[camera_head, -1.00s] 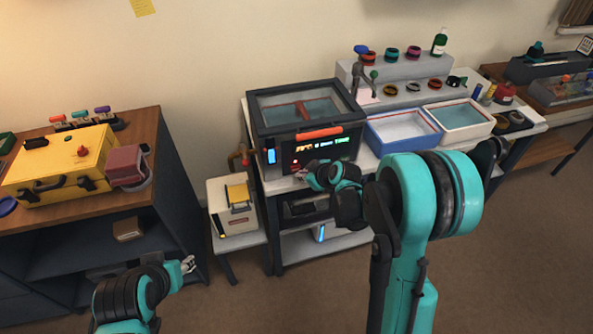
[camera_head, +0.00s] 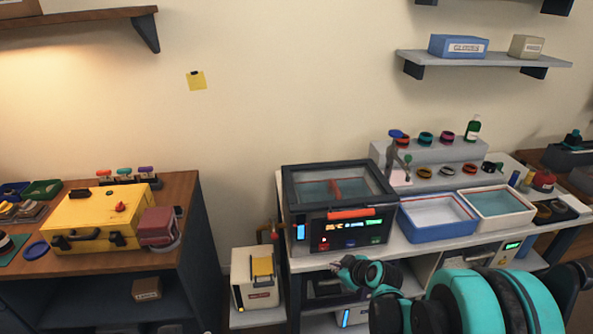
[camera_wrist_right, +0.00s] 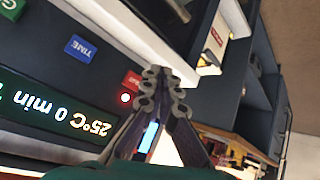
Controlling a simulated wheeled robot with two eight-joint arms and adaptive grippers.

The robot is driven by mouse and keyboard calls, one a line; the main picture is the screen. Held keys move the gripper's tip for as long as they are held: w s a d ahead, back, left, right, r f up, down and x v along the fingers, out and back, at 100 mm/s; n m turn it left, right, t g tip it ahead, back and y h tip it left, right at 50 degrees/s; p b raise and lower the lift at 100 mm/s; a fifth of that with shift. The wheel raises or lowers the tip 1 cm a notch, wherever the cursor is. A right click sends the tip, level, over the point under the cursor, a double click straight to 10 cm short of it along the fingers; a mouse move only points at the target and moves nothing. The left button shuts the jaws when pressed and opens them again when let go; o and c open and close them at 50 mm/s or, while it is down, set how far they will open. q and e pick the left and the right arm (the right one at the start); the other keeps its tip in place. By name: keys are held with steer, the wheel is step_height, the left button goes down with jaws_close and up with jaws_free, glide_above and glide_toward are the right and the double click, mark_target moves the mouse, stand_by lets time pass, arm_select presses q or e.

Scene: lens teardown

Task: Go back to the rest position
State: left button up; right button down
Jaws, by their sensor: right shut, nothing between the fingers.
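My right gripper (camera_head: 343,267) is low in front of the bench, just below the front panel of the dark ultrasonic-type machine (camera_head: 338,200). In the right wrist view my right gripper (camera_wrist_right: 160,88) has its fingers together with nothing between them. Behind the fingers, that view shows the machine's panel, upside down, with a blue TIME button (camera_wrist_right: 82,47), a red button (camera_wrist_right: 131,80) and a green display (camera_wrist_right: 50,115) that includes 25°C and 0 min. My left gripper is out of the head view.
A blue-rimmed tray (camera_head: 436,235) and a white tray (camera_head: 515,214) stand right of the machine. A yellow case (camera_head: 95,240) sits on the left cabinet. Shelves hang on the wall. Open floor shows between the cabinet and bench.

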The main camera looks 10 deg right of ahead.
steer(key=s+r+m+h, duration=0.1)
steer(key=s+r+m, duration=0.3)
steer(key=s, duration=0.7)
steer(key=s+a+r+m+g+h, duration=0.1)
steer(key=s+r, duration=0.5)
steer(key=s, duration=0.6)
steer(key=m+h, duration=0.1)
steer(key=m, duration=0.1)
steer(key=shift+r+m+g, duration=0.15)
steer(key=shift+m+g, duration=0.15)
steer(key=shift+m, duration=0.1)
